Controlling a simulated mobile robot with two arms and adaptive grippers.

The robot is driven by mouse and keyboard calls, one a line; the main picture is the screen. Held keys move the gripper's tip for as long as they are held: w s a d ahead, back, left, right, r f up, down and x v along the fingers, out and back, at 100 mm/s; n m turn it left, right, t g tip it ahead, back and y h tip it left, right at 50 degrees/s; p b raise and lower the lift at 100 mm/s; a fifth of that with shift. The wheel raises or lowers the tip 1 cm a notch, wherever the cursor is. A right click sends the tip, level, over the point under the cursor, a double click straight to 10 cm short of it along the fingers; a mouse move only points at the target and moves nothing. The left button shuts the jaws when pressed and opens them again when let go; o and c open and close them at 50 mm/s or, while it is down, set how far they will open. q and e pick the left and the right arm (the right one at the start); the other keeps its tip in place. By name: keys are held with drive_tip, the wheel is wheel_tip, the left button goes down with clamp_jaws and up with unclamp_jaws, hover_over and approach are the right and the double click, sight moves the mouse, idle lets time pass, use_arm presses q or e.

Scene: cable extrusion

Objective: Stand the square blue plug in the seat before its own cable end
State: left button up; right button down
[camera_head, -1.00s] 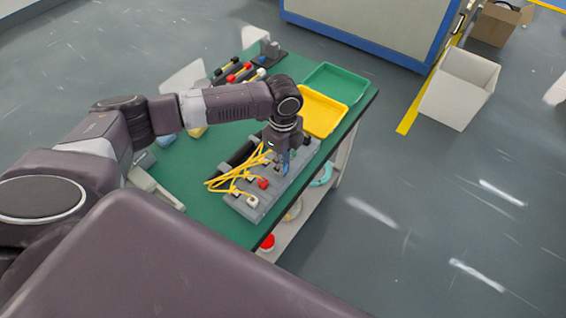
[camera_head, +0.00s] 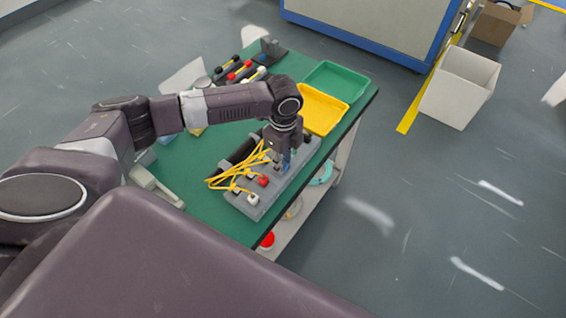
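The grey block with seats (camera_head: 262,208) lies on the green table near its right edge. Yellow cables (camera_head: 232,172) run over it from the left, with ends facing the seats. A red plug (camera_head: 262,181) and a white plug (camera_head: 252,199) stand at its near end, and a black plug (camera_head: 307,140) at its far end. My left gripper (camera_head: 286,162) points down over the middle of the block. Blue shows between or at its fingertips; I cannot tell whether this is the square blue plug or part of the fingers. My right gripper is not in view.
A yellow tray (camera_head: 343,112) and a green tray (camera_head: 360,84) stand at the table's far right. Several coloured cylinders (camera_head: 238,74) lie in a rack at the back. The near part of the green table (camera_head: 200,190) has free room.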

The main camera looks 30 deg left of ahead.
use_arm(q)
drive_tip(key=shift+o, duration=1.3)
drive_tip(key=shift+s+f, duration=0.3)
drive_tip(key=shift+f, duration=0.1)
drive_tip(key=shift+w+f, duration=0.1)
wheel_tip(320, 180, up, 12)
drive_tip(key=shift+w+r, duration=0.15)
drive_tip(key=shift+r, duration=0.1)
